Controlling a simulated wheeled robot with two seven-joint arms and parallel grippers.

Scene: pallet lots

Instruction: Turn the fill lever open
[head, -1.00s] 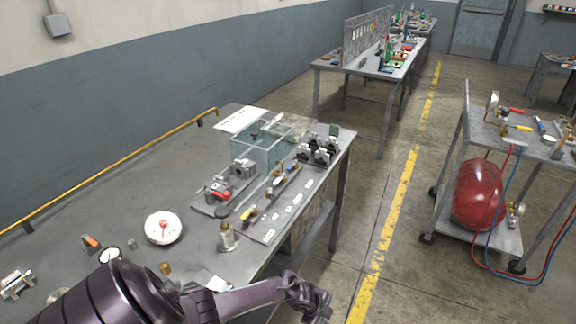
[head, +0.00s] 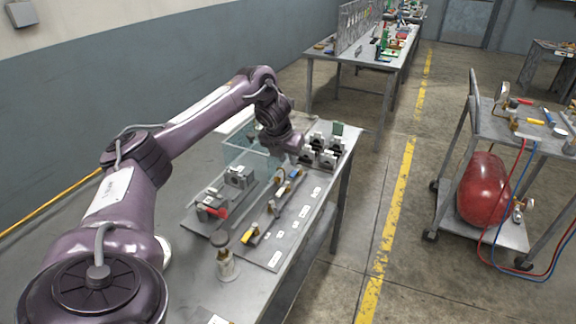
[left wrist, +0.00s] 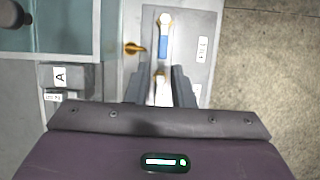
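On the near bench a grey panel carries a row of brass valves with small levers. A blue-handled lever (head: 294,173) is at the far end of the row, and it also shows in the left wrist view (left wrist: 163,45). A yellow-handled lever (head: 247,237) is at the near end. I cannot read which label marks the fill lever. My left gripper (head: 300,152) is above the far end of the panel. In the left wrist view its fingers (left wrist: 160,78) are apart, with a brass and silver fitting showing between them. I cannot tell if they touch it. My right gripper is out of view.
A clear tank (head: 243,158) stands just left of the panel, partly behind my left arm. Black-and-grey clamps (head: 322,152) are close right of the gripper. The floor aisle is clear.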

